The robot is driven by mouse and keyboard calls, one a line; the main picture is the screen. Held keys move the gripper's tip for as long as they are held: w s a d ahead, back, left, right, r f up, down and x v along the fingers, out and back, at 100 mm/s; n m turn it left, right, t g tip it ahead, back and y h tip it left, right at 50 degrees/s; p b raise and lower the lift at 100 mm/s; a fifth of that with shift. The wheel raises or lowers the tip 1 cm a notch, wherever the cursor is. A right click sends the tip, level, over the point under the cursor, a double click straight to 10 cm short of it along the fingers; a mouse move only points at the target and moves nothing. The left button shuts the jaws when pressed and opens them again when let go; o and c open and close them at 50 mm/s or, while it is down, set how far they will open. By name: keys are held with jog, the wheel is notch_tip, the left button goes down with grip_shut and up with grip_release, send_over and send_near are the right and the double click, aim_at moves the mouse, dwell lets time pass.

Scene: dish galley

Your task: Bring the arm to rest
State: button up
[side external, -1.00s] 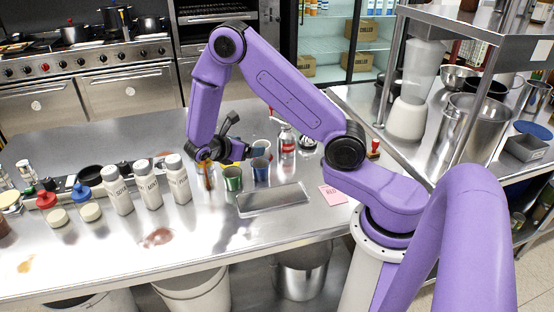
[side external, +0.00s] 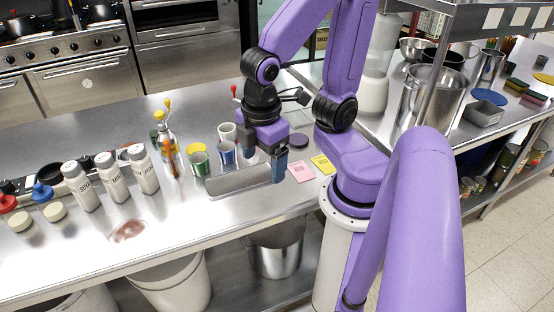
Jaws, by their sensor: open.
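My gripper (side external: 262,152) is at the lower end of my purple arm. It hangs low above the right part of the steel counter (side external: 130,258), near the right end of a shallow metal tray (side external: 228,184). Its jaws are apart and I see nothing held between them. The nearer dark blue finger (side external: 279,166) overlaps the tray's right end in the picture; whether it touches cannot be told. My arm is folded, with its upper links close together and running out of the top of the picture.
Left of the gripper stand a blue cup (side external: 227,154), a green cup (side external: 200,164), a white cup (side external: 228,132) and a yellow-spouted bottle (side external: 164,133). Right are a pink card (side external: 300,173) and a yellow card (side external: 322,164). White shakers (side external: 144,170) stand left. The front counter is mostly clear.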

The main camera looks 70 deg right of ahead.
jog(key=s, duration=0.2)
jog(key=s+y, duration=0.1)
jog(key=shift+s+a+r, duration=0.15)
jog(key=shift+a+r, duration=0.15)
jog(key=shift+r, duration=0.1)
